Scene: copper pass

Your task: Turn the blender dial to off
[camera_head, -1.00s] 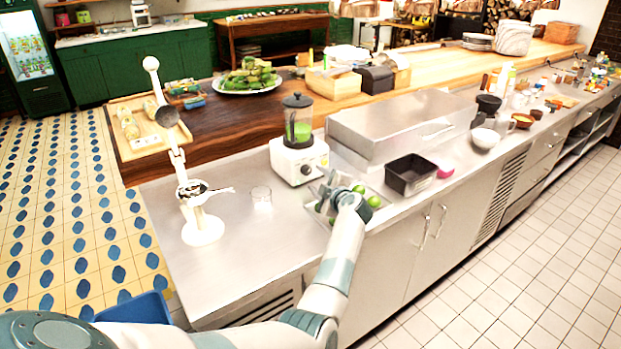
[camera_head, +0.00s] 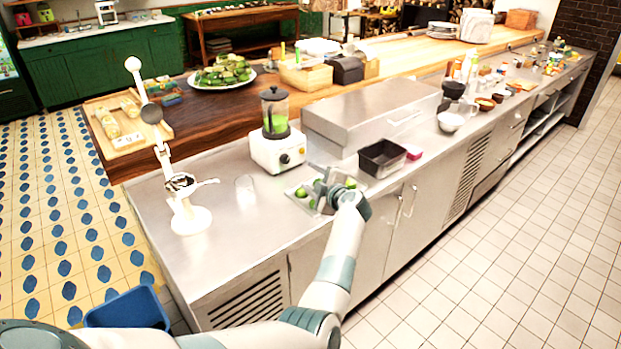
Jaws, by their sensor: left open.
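The blender (camera_head: 264,153) stands upright on the steel counter, with a white base and a clear jar (camera_head: 275,118) holding something green under a dark lid. Its dark round dial (camera_head: 285,159) is on the front of the base; its setting is too small to read. My left gripper (camera_head: 319,187) is open, right of and in front of the blender, apart from the dial. It is over a tray with green limes (camera_head: 301,192) and partly hides them. My right gripper is not in view.
A steel box (camera_head: 368,112) stands behind the gripper, and a black pan (camera_head: 382,157) to its right. A glass (camera_head: 245,188) and a white lever press (camera_head: 190,216) stand left on the counter (camera_head: 235,235). The counter's front edge runs below my arm.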

